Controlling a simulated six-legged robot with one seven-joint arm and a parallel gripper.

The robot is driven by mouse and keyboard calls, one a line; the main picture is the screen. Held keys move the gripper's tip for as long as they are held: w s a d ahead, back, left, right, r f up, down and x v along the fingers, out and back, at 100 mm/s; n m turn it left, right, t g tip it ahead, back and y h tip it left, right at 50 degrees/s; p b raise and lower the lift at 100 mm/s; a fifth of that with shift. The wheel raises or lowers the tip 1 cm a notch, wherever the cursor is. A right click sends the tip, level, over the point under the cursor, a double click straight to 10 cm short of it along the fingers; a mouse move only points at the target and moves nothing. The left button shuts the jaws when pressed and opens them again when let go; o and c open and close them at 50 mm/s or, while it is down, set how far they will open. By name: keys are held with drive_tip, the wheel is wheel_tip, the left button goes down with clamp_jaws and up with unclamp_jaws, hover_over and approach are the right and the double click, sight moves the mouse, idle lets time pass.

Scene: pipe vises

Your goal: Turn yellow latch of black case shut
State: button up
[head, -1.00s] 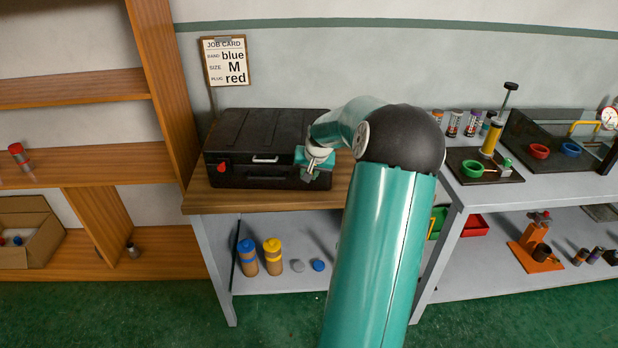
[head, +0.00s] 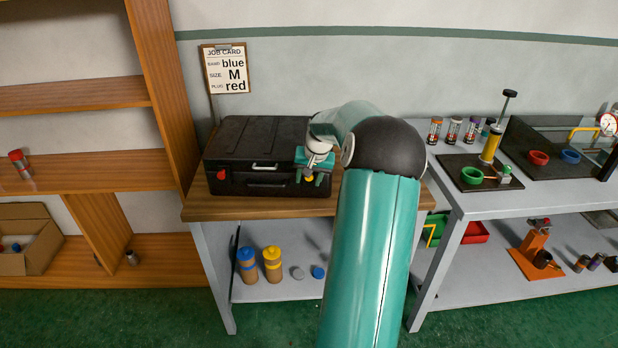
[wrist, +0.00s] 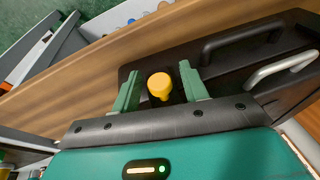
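The black case (head: 245,145) stands closed on the wooden top of the left bench. Its yellow latch (wrist: 160,86) shows in the wrist view between the two green fingers of my gripper (wrist: 160,90). The fingers stand apart, with a gap visible on each side of the latch knob. In the head view my gripper (head: 313,172) is at the right part of the case front, and a bit of yellow shows by its fingers. A red latch (head: 222,175) is at the left of the case front. The case handle (head: 265,165) lies between the two latches.
A wooden shelf (head: 160,90) stands left of the case. A job card (head: 227,72) hangs on the wall behind. Blue-topped and yellow-topped bottles (head: 272,262) stand on the lower shelf. The right bench (head: 445,190) holds tools and a pump.

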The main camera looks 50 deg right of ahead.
drive_tip(key=v, duration=1.3)
drive_tip(key=shift+r, duration=0.4)
drive_tip(key=shift+s+a, duration=0.1)
drive_tip(key=w+a+r+n, duration=0.2)
drive_tip(key=a+r+n, duration=0.1)
drive_tip(key=a, duration=1)
drive_tip(key=w+a+r+n, duration=0.1)
drive_tip(key=a+r+n, duration=0.1)
drive_tip(key=a, duration=1.2)
drive_tip(key=s+a+f+n+t, duration=0.1)
drive_tip(key=s+a+f+n, duration=0.1)
drive_tip(key=s+a, duration=0.5)
drive_tip(key=s+a+f+n+t+y, duration=0.1)
drive_tip(key=s+a+n, duration=0.3)
drive_tip(key=a, duration=1.1)
drive_tip(key=s+f, duration=0.1)
drive_tip(key=s, duration=0.2)
drive_tip(key=shift+s, duration=0.25)
